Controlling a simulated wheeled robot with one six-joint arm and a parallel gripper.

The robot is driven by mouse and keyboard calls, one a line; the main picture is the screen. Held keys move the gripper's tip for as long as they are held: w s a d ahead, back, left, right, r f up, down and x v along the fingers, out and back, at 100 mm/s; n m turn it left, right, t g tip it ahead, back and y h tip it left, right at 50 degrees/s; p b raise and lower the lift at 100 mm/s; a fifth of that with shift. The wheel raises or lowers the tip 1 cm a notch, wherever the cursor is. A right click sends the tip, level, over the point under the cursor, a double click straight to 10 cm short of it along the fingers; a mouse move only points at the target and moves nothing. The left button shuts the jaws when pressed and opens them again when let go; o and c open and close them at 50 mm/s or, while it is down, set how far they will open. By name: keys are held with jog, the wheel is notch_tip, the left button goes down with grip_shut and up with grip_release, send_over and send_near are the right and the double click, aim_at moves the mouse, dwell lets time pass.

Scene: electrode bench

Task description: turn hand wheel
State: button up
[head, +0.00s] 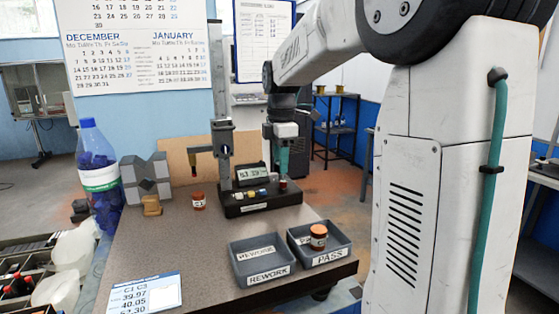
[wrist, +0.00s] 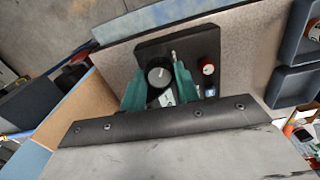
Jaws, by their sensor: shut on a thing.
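The hand wheel (wrist: 160,76) is a round black knob with a pale mark on its face, seen in the wrist view on a dark base plate. My gripper (wrist: 159,84) has a green finger on each side of it and is shut on it. In the head view my gripper (head: 283,160) points down at the back right of the black gauge stand base (head: 262,207), beside a small digital display (head: 253,173). I cannot make out the wheel in the head view.
A tall column (head: 222,130) rises at the stand's left. The table's front middle is clear.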

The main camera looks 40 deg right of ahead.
jog(key=m, duration=0.5)
jog(key=shift+w+r, duration=0.1)
jog(key=shift+w, duration=0.05)
jog(key=m, duration=0.5)
jog(key=shift+m, duration=0.4)
jog(key=m, duration=0.9)
jog(key=shift+d+m, duration=0.1)
jog(key=shift+m, duration=0.3)
jog(key=m, duration=0.5)
jog(key=shift+m, duration=0.3)
jog(key=m, duration=1)
jog(key=shift+m, duration=0.4)
jog(key=m, duration=0.4)
jog(key=shift+m, duration=0.4)
